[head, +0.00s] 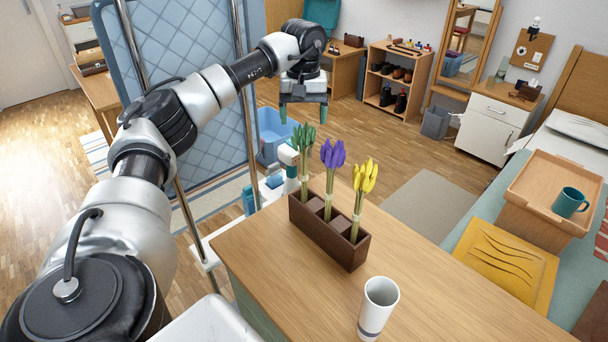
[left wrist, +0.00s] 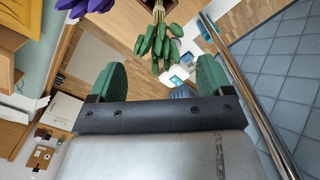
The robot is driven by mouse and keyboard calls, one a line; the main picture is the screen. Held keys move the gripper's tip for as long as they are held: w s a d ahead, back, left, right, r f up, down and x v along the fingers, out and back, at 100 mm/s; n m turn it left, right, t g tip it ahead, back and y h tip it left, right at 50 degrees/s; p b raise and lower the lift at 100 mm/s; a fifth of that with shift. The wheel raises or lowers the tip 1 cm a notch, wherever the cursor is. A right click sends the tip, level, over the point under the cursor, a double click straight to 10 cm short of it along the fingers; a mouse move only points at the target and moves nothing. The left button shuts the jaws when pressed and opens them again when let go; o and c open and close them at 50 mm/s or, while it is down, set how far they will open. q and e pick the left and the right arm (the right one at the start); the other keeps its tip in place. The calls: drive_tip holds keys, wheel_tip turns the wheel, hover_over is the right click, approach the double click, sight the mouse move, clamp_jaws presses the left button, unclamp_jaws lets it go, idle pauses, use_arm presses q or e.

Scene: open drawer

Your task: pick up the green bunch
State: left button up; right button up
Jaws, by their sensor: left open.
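The green bunch (head: 303,141) stands upright in the left compartment of a dark wooden box (head: 343,246) on the wooden table. It also shows at the top middle of the left wrist view (left wrist: 158,42), beyond the fingertips. A purple bunch (head: 333,154) stands in the middle and a yellow bunch (head: 365,177) on the right of the same box. My left gripper (head: 303,113) points down with green fingertips apart, open and empty, above and behind the green bunch in the head view. My right gripper is in neither view.
A white cup (head: 378,305) stands on the table (head: 270,270) in front of the box. A metal rack with a blue quilted cloth (head: 180,80) stands close to my left arm. A tray (head: 545,188) with a teal mug (head: 570,202) is at the right.

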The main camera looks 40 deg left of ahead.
sight(304, 122)
use_arm(q)
drive_tip(key=f, duration=0.3)
drive_tip(key=shift+s+d+f+p, duration=0.2)
drive_tip(key=shift+d+f+p, duration=0.05)
drive_tip(key=shift+p, duration=0.05)
drive_tip(key=shift+f, duration=0.5)
drive_tip(key=shift+w, duration=0.1)
drive_tip(key=shift+c, duration=2.3)
drive_tip(key=c, duration=0.5)
drive_tip(key=shift+c, duration=1.4)
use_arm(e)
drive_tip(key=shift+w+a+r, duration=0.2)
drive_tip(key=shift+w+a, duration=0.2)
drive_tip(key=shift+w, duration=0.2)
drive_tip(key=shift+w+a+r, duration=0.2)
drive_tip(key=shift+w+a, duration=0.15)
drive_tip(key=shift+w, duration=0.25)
